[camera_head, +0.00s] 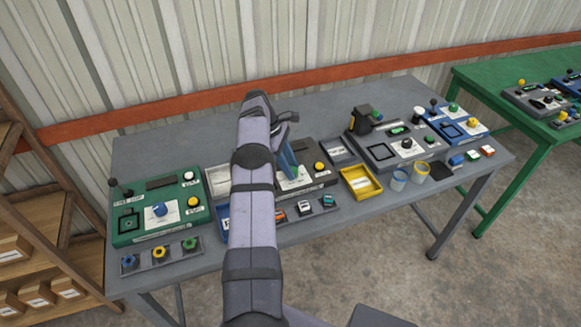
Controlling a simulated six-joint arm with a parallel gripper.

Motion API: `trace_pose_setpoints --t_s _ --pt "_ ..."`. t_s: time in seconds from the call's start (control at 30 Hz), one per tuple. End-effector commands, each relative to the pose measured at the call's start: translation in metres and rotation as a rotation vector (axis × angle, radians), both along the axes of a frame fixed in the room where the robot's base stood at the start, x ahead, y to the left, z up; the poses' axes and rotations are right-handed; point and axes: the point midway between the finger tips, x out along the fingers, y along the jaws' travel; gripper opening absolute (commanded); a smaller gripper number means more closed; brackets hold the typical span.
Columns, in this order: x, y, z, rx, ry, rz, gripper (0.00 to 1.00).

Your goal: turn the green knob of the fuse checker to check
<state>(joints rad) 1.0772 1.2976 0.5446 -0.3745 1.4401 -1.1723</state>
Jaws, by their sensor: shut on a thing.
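A dark panel (325,179) stands near the middle of the grey table, with a white dial plate (297,184) and a yellow button (320,166). Small orange, grey and teal pieces lie in front of it, so I take it for the fuse checker. My gripper (292,172) points down onto the dial plate, its blue fingers at the knob's place. It is shut on the knob, which is mostly hidden by the fingers. I cannot read the knob's pointer or the dial's marks. My arm covers the panel's left part.
A green panel (130,195) with a blue knob stands at the left. A yellow tray (364,193), a grey panel (381,158) and a blue panel (472,126) stand at the right. Wooden shelves (55,225) flank the table's left.

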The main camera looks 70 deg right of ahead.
Motion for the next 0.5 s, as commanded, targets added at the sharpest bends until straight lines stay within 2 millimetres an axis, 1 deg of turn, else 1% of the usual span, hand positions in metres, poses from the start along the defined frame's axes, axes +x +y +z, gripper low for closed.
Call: trace_pose_setpoints --t_s 0.33,0.37,0.4,0.43,0.5 --pt "0.0003 -0.0008 0.0015 -0.003 0.0 -0.001 0.08" --pt "0.0003 -0.0008 0.0015 -0.003 0.0 -0.001 0.35" --pt "0.0003 -0.0007 0.0015 -0.003 0.0 -0.001 0.45" --pt "0.0003 -0.0007 0.0014 -0.003 0.0 -0.001 0.49" --pt "0.0003 -0.0006 0.0012 -0.003 0.0 -0.001 0.49"
